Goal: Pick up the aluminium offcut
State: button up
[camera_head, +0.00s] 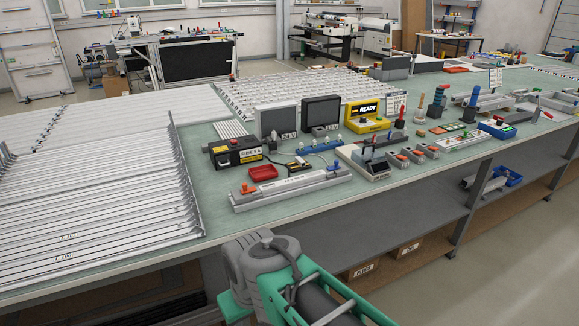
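No piece shows clearly as the aluminium offcut; several aluminium pieces are in view and I cannot tell which one it is. A long silvery aluminium profile (290,190) lies near the bench's front edge, with an orange part at its left end and a blue part at its right end. More silvery channel pieces (490,102) lie at the right of the bench. My grey and green arm shows at the bottom centre, in front of the bench. My gripper is not in view.
The green-topped bench (215,210) carries a yellow READY box (367,116), a black fuse box (234,151), a red tray (263,173) and dark screens (321,111). Long aluminium profiles (90,210) cover its left side.

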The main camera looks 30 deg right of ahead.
aim_at(302, 162)
jog(key=u, duration=0.3)
jog(key=i, duration=0.65)
jog(key=u, duration=1.3)
jog(key=k, duration=1.2)
jog(key=z, duration=1.25)
jog(key=i, duration=0.7)
jog(key=z, duration=0.05)
